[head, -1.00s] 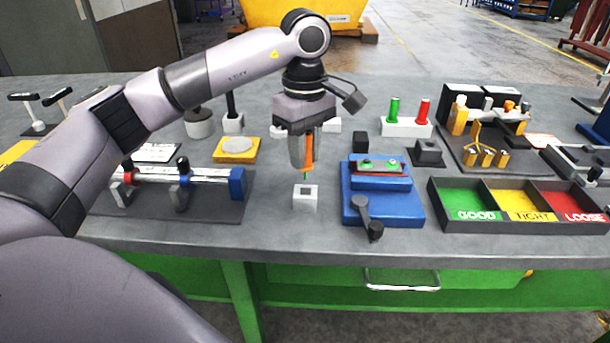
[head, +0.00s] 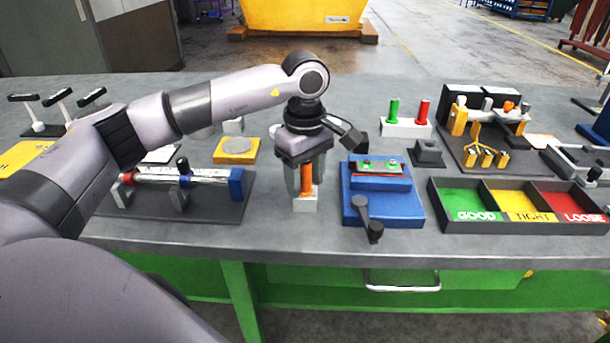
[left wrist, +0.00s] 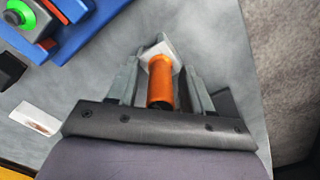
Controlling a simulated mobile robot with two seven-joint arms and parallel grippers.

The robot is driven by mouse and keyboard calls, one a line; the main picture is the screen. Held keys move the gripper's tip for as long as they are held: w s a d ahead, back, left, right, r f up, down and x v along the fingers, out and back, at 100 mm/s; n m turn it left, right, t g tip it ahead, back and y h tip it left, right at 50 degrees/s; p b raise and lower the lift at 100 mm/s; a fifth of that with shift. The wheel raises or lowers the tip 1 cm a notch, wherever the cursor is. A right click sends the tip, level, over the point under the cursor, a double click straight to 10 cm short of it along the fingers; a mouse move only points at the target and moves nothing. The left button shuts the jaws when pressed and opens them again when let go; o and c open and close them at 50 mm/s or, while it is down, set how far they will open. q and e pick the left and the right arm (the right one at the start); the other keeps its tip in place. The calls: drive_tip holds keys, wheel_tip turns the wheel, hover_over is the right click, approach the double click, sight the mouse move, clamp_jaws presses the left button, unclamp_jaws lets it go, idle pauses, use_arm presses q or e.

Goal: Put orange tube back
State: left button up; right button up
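The orange tube (head: 306,181) stands upright with its lower end in the small white block (head: 305,205) near the bench's front edge. Its green lower tip does not show. My left gripper (head: 305,188) is over the block with one finger on each side of the tube. In the left wrist view the fingers (left wrist: 162,70) are apart, with gaps between them and the orange tube (left wrist: 160,85), so the gripper is open around it. The white block (left wrist: 158,47) shows beyond the tube there. My right gripper is not in view.
A blue fixture (head: 383,208) with a dark crank stands close to the right. A rail gauge (head: 212,205) lies to the left. A white stand with green and red tubes (head: 407,128) is behind right. A sorting tray (head: 520,228) sits at far right.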

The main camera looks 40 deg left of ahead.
use_arm(q)
drive_tip(key=shift+r, duration=0.45)
wheel_tip(320, 180, up, 12)
drive_tip(key=shift+f, duration=0.2)
idle(0.6)
